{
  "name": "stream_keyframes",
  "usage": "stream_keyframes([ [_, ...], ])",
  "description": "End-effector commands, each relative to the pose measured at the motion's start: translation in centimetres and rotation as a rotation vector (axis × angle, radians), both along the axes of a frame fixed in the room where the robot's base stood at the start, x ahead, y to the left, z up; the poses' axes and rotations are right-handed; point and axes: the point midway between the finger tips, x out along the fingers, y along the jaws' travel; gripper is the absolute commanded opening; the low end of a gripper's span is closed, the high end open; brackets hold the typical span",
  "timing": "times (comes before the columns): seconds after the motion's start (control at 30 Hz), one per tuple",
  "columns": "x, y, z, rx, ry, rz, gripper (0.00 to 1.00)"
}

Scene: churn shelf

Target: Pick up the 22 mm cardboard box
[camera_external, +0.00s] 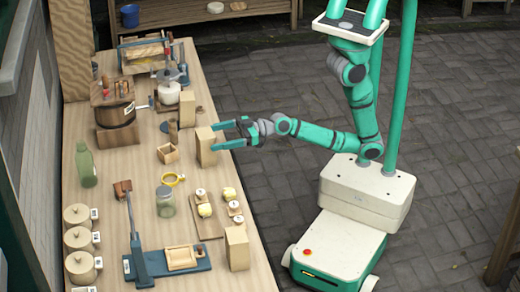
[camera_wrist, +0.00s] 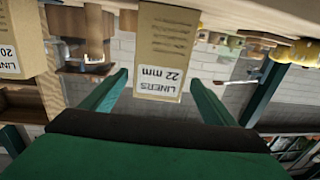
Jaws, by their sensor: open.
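The 22 mm cardboard box (camera_wrist: 167,45) is tan with a white label reading "LINERS 22 mm", which appears upside down in the wrist view. In the external view this box (camera_external: 205,148) stands upright near the table's right edge. My gripper (camera_external: 217,136) is open and level at the box's right side. In the wrist view the box lies in the gap between the two green fingers (camera_wrist: 158,79), with nothing gripped. I cannot tell whether the fingertips reach past its front face.
Another liner box (camera_wrist: 20,45), its label starting "20", shows at the wrist view's left. Similar boxes stand farther back (camera_external: 187,108) and at the front (camera_external: 237,248). An open wooden box (camera_external: 168,153) sits left of the target.

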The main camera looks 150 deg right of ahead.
Motion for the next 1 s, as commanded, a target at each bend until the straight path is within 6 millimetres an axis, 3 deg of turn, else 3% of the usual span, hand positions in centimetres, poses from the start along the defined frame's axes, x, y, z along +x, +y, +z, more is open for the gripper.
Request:
stream_keyframes([
  [0.8,5.4,-4.8,0.2,0.0,0.0,0.0,0.8],
  [1.0,5.7,-5.0,0.2,0.0,0.001,0.0,0.8],
])
